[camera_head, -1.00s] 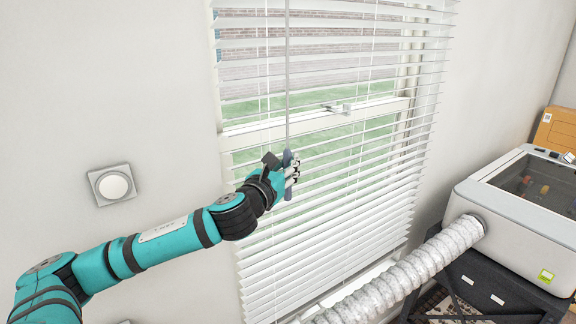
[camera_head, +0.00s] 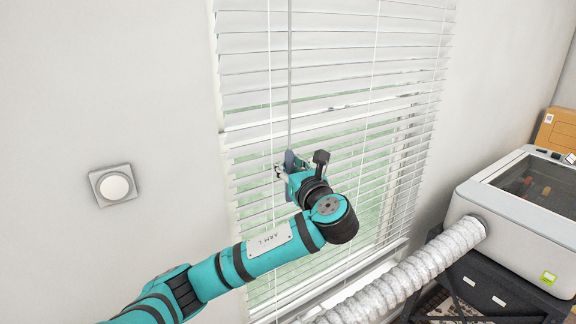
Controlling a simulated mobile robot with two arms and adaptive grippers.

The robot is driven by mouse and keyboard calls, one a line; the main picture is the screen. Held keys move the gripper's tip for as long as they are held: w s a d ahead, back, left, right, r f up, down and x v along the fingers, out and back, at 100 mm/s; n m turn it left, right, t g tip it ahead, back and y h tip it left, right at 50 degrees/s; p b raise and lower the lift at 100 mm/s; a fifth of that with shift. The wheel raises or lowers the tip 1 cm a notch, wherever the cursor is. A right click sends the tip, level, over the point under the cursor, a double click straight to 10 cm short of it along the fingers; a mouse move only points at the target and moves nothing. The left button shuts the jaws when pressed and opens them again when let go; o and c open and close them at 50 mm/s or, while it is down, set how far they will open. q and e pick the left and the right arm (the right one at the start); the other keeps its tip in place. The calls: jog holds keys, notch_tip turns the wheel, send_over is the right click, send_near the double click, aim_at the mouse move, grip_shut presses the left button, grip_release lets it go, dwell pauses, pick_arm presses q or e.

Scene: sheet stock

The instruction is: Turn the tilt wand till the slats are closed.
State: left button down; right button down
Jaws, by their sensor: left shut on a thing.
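The white blind (camera_head: 330,62) hangs over the window. Its upper slats are tilted so that they nearly cover the glass, while thin green gaps show between the lower slats. The tilt wand (camera_head: 290,80) is a thin grey rod hanging upright in front of the slats, with a blue-grey handle (camera_head: 290,161) at its lower end. My left gripper (camera_head: 288,168) is shut on the handle. My wrist partly hides the handle's lower part and the slats behind it. My right gripper is not in view.
A white machine with a clear lid (camera_head: 520,215) stands at the right on a dark stand. A ribbed silver hose (camera_head: 420,268) runs from it towards the window's lower edge. A round wall dial (camera_head: 115,186) is at the left. A cardboard box (camera_head: 558,130) stands behind the machine.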

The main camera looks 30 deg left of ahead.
pick_arm(q)
jog(key=n+g, duration=0.1)
jog(key=n+g+y, duration=0.1)
jog(key=g, duration=0.1)
jog(key=n+g+y, duration=0.1)
jog(key=g, duration=0.1)
jog(key=shift+d+f+n, duration=0.2)
jog(key=shift+f+n, duration=0.1)
jog(key=n+g, duration=0.1)
jog(key=g, duration=0.2)
jog(key=n+g, duration=0.2)
jog(key=g, duration=0.1)
jog(key=shift+s+n+y, duration=0.1)
jog(key=shift+n+y, duration=0.2)
jog(key=shift+y, duration=0.1)
jog(key=shift+s+r+n+g+h+b, duration=0.1)
jog(key=shift+n+g+h+b, duration=0.35)
jog(key=shift+n+g, duration=1.6)
jog(key=shift+g, duration=0.95)
jog(key=shift+r, duration=0.1)
